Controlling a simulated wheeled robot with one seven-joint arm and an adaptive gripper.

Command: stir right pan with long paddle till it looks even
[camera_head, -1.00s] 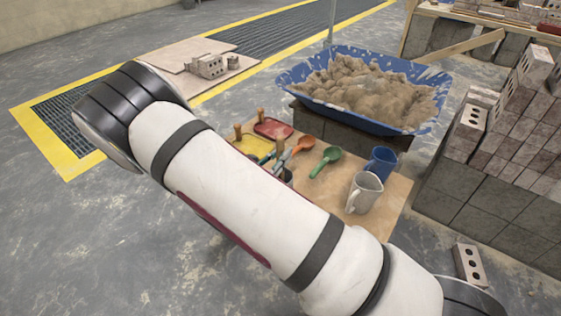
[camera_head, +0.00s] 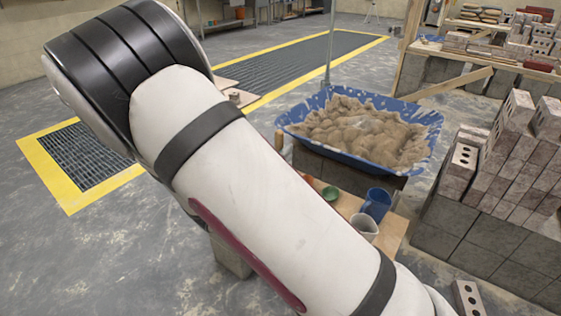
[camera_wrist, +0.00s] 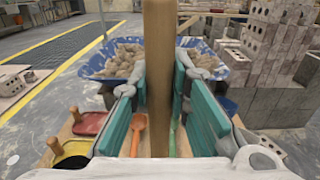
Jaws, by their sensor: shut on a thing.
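One blue tub (camera_head: 335,158), splashed pale along its rim, stands on grey blocks beyond my arm in the head view. It holds lumpy tan-brown mortar (camera_head: 365,130) with an uneven, heaped surface. The tub also shows in the wrist view (camera_wrist: 97,67), behind my fingers. My gripper (camera_wrist: 158,112) is shut on an upright round wooden shaft (camera_wrist: 158,50), which looks like the handle of the long paddle. The teal pads lie on both sides of it. The paddle's lower end is out of sight. In the head view my arm hides the gripper.
A board (camera_head: 398,228) in front of the tub carries a blue mug (camera_head: 376,205), a pale mug (camera_head: 363,228) and a green scoop (camera_head: 330,193). Stacked bricks (camera_head: 490,185) stand close on the right. A red tray (camera_wrist: 90,124) shows in the wrist view. Floor at left is open.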

